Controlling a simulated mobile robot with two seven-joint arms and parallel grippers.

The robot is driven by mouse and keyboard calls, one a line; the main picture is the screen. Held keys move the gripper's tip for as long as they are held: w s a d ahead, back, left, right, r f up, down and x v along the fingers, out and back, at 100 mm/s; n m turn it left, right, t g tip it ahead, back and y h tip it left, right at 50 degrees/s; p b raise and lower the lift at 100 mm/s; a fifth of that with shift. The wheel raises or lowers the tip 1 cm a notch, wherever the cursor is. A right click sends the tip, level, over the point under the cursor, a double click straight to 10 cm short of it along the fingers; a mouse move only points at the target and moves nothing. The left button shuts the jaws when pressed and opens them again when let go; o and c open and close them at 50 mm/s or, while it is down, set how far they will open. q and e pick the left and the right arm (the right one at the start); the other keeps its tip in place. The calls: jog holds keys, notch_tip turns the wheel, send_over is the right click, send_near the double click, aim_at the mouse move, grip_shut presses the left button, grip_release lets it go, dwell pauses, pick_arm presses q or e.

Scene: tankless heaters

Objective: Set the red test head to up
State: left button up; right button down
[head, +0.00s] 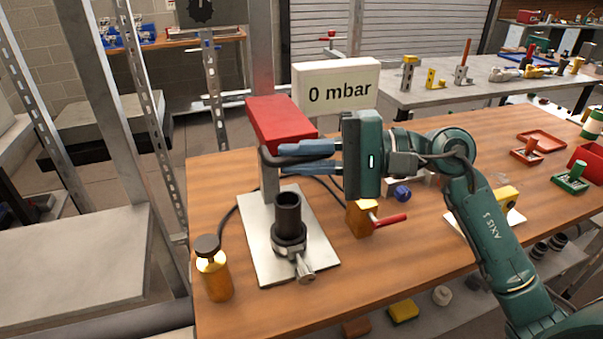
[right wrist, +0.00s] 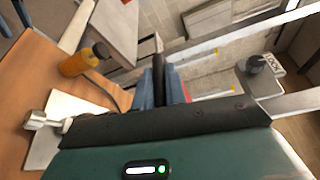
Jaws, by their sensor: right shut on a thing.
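The red test head (head: 280,122) is a red block on a grey post above a metal base plate (head: 262,262). A dark bar (head: 268,157) runs along its front lower edge. My right gripper (head: 290,158) reaches in from the right, its blue fingers shut on this bar. The right wrist view shows the dark bar (right wrist: 158,72) between the blue fingers. A black cylinder (head: 288,213) in a clamped fitting stands upright on the plate, below and apart from the head. A display (head: 337,90) behind the head reads "0 mbar". My left gripper is not in view.
A brass valve (head: 360,218) with a red lever (head: 392,220) is right of the plate. Metal uprights (head: 150,110) stand left of the bench. The front of the bench is mostly clear.

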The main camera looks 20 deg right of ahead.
notch_tip(320, 180, up, 9)
jog(key=shift+p, duration=0.65)
jog(key=shift+r, duration=0.35)
jog(key=c, duration=1.5)
grip_release()
jog(key=shift+f, duration=0.15)
jog(key=shift+o, duration=0.2)
jog(key=shift+d, duration=0.15)
